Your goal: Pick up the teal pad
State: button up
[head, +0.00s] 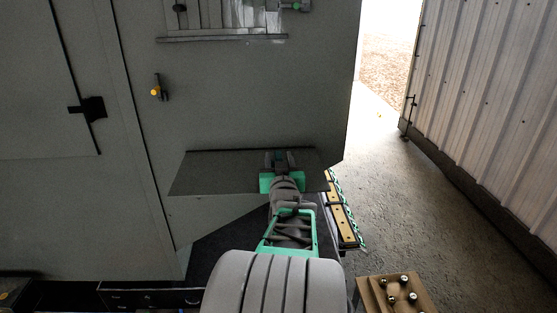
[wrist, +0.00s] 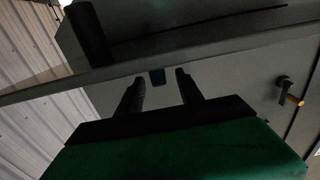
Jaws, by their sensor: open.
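A small dark teal block, which looks like the teal pad (wrist: 157,77), shows in the wrist view at the edge of a grey shelf. It appears between the tips of my gripper (wrist: 160,74), with a gap on each side. I cannot tell its depth relative to the fingertips. In the head view my gripper (head: 280,158) is over the grey shelf (head: 215,172) on the enclosure, its fingers apart. The pad cannot be made out there, where the gripper covers that spot.
The grey enclosure panel (head: 250,95) stands behind the shelf. A yellow-tipped latch (head: 157,88) sticks out at left. A dark post (wrist: 88,35) rises beside the shelf in the wrist view. A wooden block with knobs (head: 395,293) is at lower right. Floor (head: 410,200) at right is clear.

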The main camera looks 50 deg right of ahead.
jog(key=shift+w+d, duration=0.1)
jog(key=shift+d, duration=0.05)
jog(key=shift+c, duration=0.2)
grip_shut()
dwell(0.3)
